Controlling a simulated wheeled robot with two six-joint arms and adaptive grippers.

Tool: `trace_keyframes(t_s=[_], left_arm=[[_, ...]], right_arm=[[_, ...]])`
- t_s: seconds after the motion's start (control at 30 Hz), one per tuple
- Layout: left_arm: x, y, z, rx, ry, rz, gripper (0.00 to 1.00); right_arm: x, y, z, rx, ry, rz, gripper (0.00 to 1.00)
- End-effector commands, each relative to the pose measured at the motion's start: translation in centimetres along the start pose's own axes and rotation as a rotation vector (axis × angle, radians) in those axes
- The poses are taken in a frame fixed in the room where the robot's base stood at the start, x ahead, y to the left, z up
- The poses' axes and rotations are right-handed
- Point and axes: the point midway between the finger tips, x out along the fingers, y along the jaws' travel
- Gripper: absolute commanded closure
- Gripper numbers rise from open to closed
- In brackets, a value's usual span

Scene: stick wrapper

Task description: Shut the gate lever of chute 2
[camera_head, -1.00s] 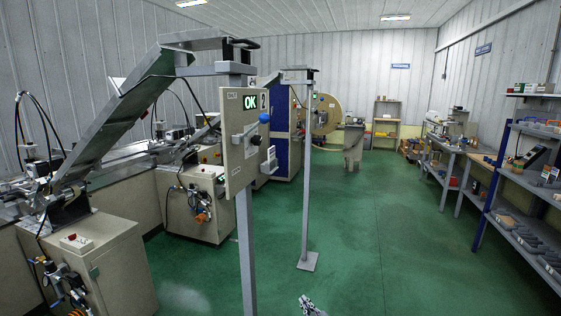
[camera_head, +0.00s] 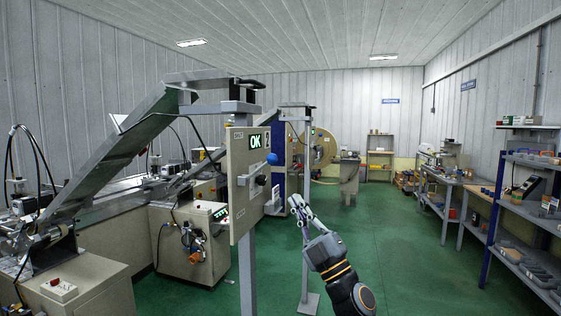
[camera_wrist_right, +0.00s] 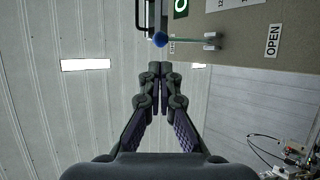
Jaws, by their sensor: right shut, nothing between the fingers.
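The gate lever (camera_head: 272,159) has a blue ball end and stands out from a beige panel (camera_head: 243,205) with a green OK display. In the right wrist view, the blue ball (camera_wrist_right: 160,40) sits just beyond my fingertips, with a rod running to a mount on the panel. An OPEN label (camera_wrist_right: 273,40) shows on the panel there. My right gripper (camera_head: 295,203) is shut and empty, raised in front of and right of the panel, below the ball in the picture. It appears apart from the lever. My left gripper is not in view.
The panel stands on a grey post (camera_head: 246,280). A second post (camera_head: 305,285) stands behind, near my right arm. A sloping metal chute (camera_head: 110,155) and machines fill the left. Blue shelving (camera_head: 490,215) stands at the right. The green floor between is clear.

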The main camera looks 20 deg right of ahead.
Motion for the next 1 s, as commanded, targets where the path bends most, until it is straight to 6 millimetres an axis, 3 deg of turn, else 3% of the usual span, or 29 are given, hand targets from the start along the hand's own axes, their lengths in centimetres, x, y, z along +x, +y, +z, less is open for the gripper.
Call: trace_keyframes(t_s=[0.03,0.13,0.4,0.6,0.9,1.0], left_arm=[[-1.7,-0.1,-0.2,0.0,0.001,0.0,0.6],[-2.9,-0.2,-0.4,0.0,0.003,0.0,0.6],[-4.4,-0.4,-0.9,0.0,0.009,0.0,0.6],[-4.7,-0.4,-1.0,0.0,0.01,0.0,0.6],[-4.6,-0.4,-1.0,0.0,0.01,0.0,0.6],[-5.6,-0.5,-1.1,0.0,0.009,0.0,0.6]], right_arm=[[1.8,0.6,-0.3,0.005,-0.001,0.002,1.0],[3.9,0.5,-0.3,0.004,0.0,0.001,1.0],[8.2,0.1,-0.1,0.002,-0.001,-0.001,1.0],[9.4,-0.1,0.0,0.001,-0.001,-0.002,1.0],[9.4,-0.1,0.1,0.001,-0.001,-0.001,1.0],[10.0,0.3,-0.2,0.002,-0.001,-0.002,1.0]])
